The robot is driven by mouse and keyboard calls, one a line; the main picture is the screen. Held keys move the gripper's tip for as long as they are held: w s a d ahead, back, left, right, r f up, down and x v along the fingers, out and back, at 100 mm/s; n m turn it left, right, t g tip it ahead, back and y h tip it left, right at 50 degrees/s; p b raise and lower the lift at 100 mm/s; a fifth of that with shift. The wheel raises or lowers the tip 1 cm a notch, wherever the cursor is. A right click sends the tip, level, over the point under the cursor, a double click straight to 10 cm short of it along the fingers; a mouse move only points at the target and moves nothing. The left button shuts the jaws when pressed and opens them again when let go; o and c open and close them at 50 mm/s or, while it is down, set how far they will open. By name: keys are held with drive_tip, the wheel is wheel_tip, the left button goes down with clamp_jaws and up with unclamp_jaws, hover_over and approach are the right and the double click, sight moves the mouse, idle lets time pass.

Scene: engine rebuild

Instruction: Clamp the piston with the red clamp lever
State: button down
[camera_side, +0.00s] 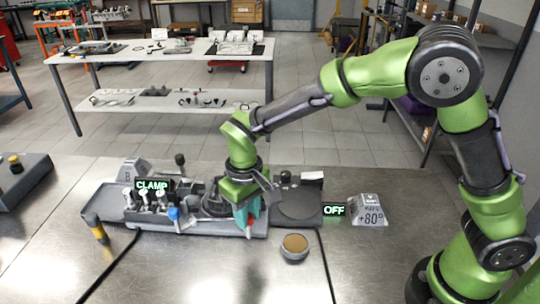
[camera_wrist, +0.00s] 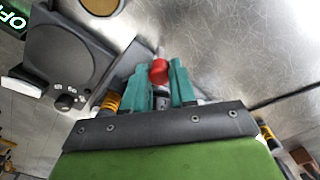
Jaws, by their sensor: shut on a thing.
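The red clamp lever (camera_wrist: 158,72) shows its red knob between the teal fingers of my gripper (camera_wrist: 160,84) in the wrist view. In the side view my gripper (camera_side: 248,220) points down at the right part of the grey fixture tray (camera_side: 215,230), and a bit of red shows at its fingers. My gripper is shut on the lever's knob. A dark round part (camera_side: 217,201) sits in the fixture just left of the fingers. I cannot make out the piston clearly; the fingers and fixture parts hide that area.
A blue-topped lever (camera_side: 174,213) and several silver parts stand left of my gripper under a CLAMP sign (camera_side: 151,185). A dark round plate (camera_side: 298,203) with an OFF sign (camera_side: 334,210) lies to the right. A small round dish (camera_side: 294,247) stands in front.

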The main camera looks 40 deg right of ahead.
drive_tip(key=m, duration=0.1)
drive_tip(key=a+m, duration=0.1)
drive_tip(key=shift+w+m, duration=0.25)
drive_tip(key=shift+m, duration=0.15)
drive_tip(key=shift+w+a+r+m, duration=0.1)
drive_tip(key=shift+w+a+m, duration=0.3)
drive_tip(key=shift+m, duration=1.25)
drive_tip(key=shift+w+a+f+m, duration=0.15)
drive_tip(key=shift+w+m, duration=0.5)
drive_tip(key=shift+m, duration=0.95)
drive_tip(key=shift+w+a+r+m, duration=0.15)
drive_tip(key=shift+w+a+m, duration=0.25)
drive_tip(key=shift+m, duration=1.25)
drive_tip(key=shift+w+d, duration=0.1)
drive_tip(key=shift+w, duration=0.05)
drive_tip(key=c, duration=0.9)
unclamp_jaws()
wheel_tip(320, 180, up, 17)
